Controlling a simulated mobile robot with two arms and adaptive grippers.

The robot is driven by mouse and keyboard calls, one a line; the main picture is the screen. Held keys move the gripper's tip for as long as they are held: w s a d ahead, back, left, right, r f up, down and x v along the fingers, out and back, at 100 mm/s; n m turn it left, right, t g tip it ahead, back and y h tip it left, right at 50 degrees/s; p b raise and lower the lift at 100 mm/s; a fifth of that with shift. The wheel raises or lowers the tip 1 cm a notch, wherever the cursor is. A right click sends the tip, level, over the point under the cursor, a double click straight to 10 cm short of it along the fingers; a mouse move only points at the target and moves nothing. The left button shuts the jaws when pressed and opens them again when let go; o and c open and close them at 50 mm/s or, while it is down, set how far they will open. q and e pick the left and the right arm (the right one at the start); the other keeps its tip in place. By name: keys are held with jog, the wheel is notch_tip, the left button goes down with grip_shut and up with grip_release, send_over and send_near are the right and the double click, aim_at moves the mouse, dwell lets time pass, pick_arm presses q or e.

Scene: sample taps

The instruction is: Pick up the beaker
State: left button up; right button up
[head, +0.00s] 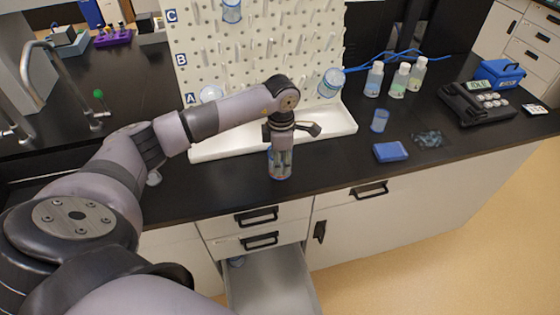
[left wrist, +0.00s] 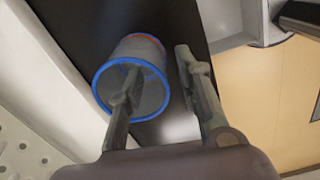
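A clear beaker with a blue rim (head: 280,172) stands upright on the black counter in front of the pegboard. It also shows in the left wrist view (left wrist: 152,92), with its open mouth facing the camera. My left gripper (head: 281,152) points down at this beaker from above. In the left wrist view the gripper (left wrist: 157,66) has its fingers apart. One finger overlaps the mouth and appears to reach inside the beaker. The other finger is outside, to the right of the wall, with a gap of dark counter between. My right gripper is not in view.
The pegboard (head: 245,60) with its white tray (head: 225,148) stands just behind. Another beaker (head: 379,121), a blue box (head: 390,151), several bottles and a black device (head: 475,105) are to the right. An open drawer (head: 270,285) juts out below the counter edge.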

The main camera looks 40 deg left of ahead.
pick_arm(q)
jog(key=shift+c, duration=0.3)
grip_shut()
jog(key=shift+r, duration=0.1)
dwell(0.4)
